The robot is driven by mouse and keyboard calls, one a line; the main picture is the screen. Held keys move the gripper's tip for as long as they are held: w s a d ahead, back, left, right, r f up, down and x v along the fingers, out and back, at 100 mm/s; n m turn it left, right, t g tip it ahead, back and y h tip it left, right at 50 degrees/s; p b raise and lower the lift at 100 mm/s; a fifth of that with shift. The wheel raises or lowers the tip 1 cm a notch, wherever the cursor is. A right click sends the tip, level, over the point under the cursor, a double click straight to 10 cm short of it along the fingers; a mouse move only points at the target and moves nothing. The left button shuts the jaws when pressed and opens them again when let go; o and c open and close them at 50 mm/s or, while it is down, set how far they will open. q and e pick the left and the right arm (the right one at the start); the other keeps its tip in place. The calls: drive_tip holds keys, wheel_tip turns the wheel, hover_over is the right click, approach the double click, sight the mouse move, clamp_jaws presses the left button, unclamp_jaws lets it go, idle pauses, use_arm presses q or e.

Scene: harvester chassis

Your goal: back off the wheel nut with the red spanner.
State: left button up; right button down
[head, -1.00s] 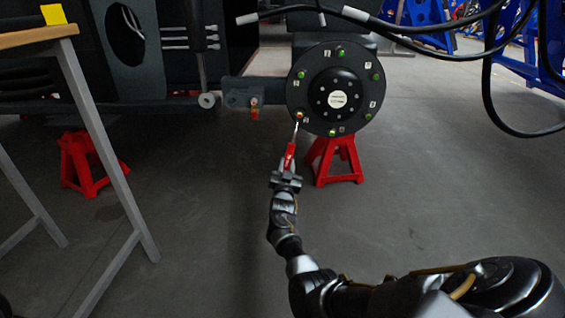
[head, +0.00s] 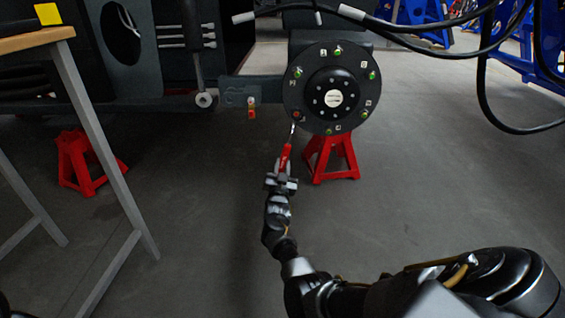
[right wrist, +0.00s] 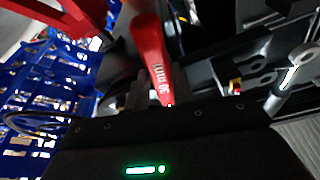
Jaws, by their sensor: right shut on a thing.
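The round black wheel hub (head: 349,120) carries a ring of studs, most with green marks. The lower-left wheel nut (head: 297,115) looks orange-brown. My right gripper (head: 281,178) is shut on the red spanner (head: 285,158), which points up toward that nut. The spanner's silver head is just below the nut; I cannot tell whether it touches it. In the right wrist view the spanner's red handle (right wrist: 149,50), marked 30 mm, rises from between the fingers; its head is hidden there. My left gripper is not in view.
A red axle stand (head: 330,165) is under the hub, and another (head: 82,160) stands left. A wooden-topped table (head: 35,38) with grey legs is at the left. Black hoses (head: 440,50) hang at upper right. Blue racks (right wrist: 40,75) show in the right wrist view.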

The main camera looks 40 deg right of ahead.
drive_tip(key=shift+s+a+r+p, duration=0.1)
drive_tip(key=shift+s+a+p, duration=0.45)
drive_tip(key=shift+s+p, duration=0.1)
drive_tip(key=shift+s+a+r+p, duration=0.1)
drive_tip(key=shift+s+a+p, duration=0.15)
drive_tip(key=shift+p, duration=0.1)
drive_tip(key=s+a+p, duration=0.4)
drive_tip(key=s+p, duration=0.1)
drive_tip(key=shift+s+a, duration=0.2)
drive_tip(key=shift+s, duration=0.2)
idle(0.7)
